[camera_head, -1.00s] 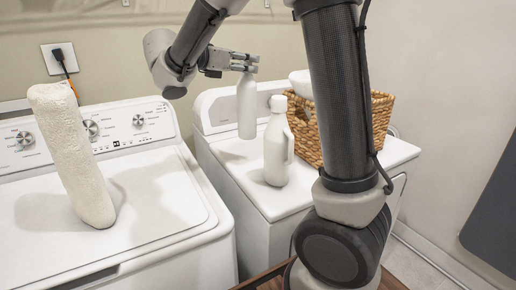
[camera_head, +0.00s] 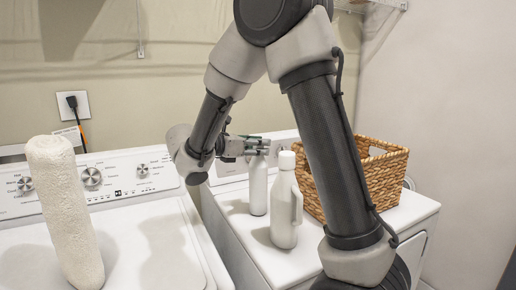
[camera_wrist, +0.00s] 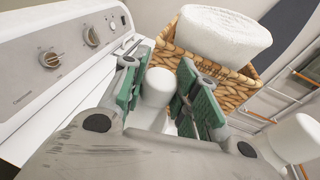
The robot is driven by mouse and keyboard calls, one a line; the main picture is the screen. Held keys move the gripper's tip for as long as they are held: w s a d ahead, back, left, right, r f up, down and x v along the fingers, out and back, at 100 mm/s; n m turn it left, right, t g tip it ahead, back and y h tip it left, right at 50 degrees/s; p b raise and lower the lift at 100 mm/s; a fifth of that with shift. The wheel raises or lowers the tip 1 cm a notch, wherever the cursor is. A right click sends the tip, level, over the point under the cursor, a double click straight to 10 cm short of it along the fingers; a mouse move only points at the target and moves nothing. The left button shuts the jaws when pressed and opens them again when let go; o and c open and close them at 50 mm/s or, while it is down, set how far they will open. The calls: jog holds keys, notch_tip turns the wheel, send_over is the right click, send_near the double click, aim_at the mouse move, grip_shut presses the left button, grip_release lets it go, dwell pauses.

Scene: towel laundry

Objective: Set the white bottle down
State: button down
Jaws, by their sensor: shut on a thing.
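A plain white bottle (camera_head: 258,188) is upright in my gripper (camera_head: 257,146), over the top of the right-hand machine. Its base is at or very near that top; I cannot tell whether it touches. In the wrist view the bottle's top (camera_wrist: 158,88) shows between the two green finger pads of my gripper (camera_wrist: 160,95), which is shut on it. A second white bottle (camera_head: 284,208), with a handle, stands nearer the camera and partly overlaps the first in the head view. A white bottle top also shows at the right of the wrist view (camera_wrist: 296,139).
A wicker basket (camera_head: 385,176) stands on the right machine (camera_head: 405,214), behind my arm. It holds a white rolled towel (camera_wrist: 222,34). A tall off-white roll (camera_head: 66,212) stands on the left machine (camera_head: 150,240). Bare top lies left of the bottles.

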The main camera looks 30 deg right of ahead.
jog(key=shift+f, duration=0.2)
jog(key=c, duration=1.1)
grip_release()
jog(key=shift+r, duration=0.1)
jog(key=v, duration=1.2)
jog(key=shift+s, duration=0.1)
